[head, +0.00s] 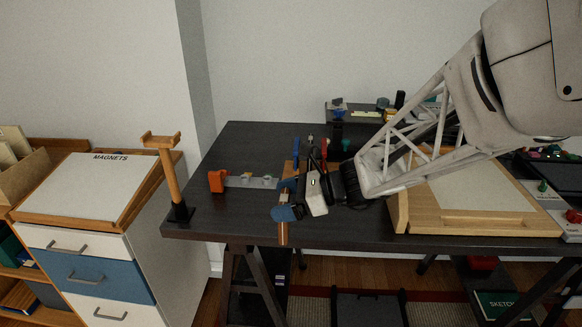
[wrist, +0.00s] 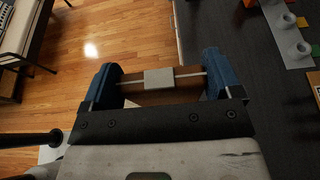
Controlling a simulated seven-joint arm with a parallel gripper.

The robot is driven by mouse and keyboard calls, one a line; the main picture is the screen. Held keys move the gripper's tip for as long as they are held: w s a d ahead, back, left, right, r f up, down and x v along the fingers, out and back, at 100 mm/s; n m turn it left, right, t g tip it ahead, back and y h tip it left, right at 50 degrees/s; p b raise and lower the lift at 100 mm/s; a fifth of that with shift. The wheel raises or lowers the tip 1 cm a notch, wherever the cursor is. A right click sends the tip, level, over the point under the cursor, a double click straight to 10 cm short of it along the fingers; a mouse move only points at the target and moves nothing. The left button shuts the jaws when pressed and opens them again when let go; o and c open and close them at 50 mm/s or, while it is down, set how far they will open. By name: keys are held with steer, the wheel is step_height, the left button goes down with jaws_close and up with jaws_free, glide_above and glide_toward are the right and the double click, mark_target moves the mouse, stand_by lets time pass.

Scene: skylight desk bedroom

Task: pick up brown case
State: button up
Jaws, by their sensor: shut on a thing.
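The brown case shows in the head view as a narrow brown piece (head: 283,232) at the desk's front edge, partly hidden by my gripper (head: 286,199). In the wrist view the brown case (wrist: 135,98) lies between the two blue fingers of my gripper (wrist: 162,77), with a grey block at its middle. My gripper is shut on the case. I cannot tell whether the case still touches the desk.
The dark desk (head: 236,148) has a grey strip with an orange end (head: 216,181) to the left. A wooden drawing board (head: 480,222) lies to the right. A wooden stand (head: 172,180) is at the left corner. Wooden floor (wrist: 130,30) shows beyond the front edge.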

steer(key=shift+s+d, duration=0.2)
steer(key=shift+s, duration=0.15)
stand_by(0.6)
